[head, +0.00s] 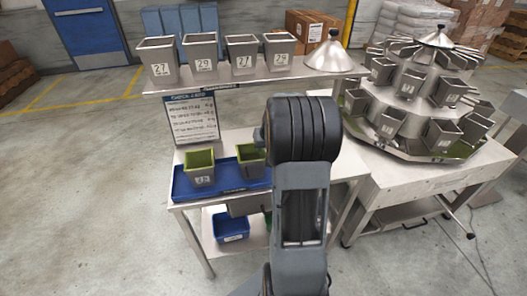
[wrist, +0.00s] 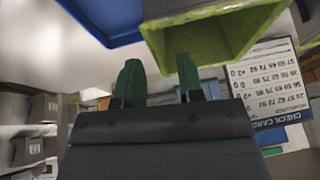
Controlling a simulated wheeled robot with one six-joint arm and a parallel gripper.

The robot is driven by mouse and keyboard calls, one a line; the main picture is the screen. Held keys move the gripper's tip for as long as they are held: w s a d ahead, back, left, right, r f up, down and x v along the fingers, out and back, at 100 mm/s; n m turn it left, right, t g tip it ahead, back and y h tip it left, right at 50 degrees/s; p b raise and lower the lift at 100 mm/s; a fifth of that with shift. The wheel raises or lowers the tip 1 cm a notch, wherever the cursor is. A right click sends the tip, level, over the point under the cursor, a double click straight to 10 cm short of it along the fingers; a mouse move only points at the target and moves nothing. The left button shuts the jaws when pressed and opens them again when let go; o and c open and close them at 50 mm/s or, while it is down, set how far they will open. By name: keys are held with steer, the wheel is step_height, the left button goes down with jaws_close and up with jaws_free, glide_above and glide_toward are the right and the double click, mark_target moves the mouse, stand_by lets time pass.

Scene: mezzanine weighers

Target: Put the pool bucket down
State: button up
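Two grey buckets with green insides are in view. The left one (head: 201,168) carries a number label and stands upright in the blue tray (head: 186,190) on the bench. The right one (head: 250,155) is partly hidden by my arm. I cannot tell which is the pool bucket. The wrist view, which is upside down, shows one green-lined bucket (wrist: 205,40) close by, with the blue tray (wrist: 105,22) beside it. My gripper (wrist: 160,68) has its green fingers apart with nothing between them, short of the bucket. My gripper is hidden in the head view.
Several numbered buckets (head: 201,52) stand on the upper shelf (head: 215,80). A check card (head: 191,118) hangs below it. A blue bin (head: 231,226) sits on the lower shelf. A steel multi-head weigher (head: 415,90) stands at the right. The floor at left is clear.

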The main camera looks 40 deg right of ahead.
steer(key=d+v, duration=0.1)
steer(key=v, duration=0.7)
steer(key=s+a+r+n, duration=0.1)
steer(key=s+a, duration=0.1)
steer(key=a, duration=0.6)
steer(key=s+a+r+n, duration=0.2)
steer(key=s+a, duration=0.1)
steer(key=a, duration=0.5)
steer(key=s+a+f+n+y, duration=0.1)
steer(key=s+a+f+n, duration=0.1)
steer(key=s+a, duration=0.6)
steer(key=shift+s+a+f+b, duration=0.25)
steer(key=shift+s+a+b, duration=0.15)
steer(key=shift+a, duration=0.55)
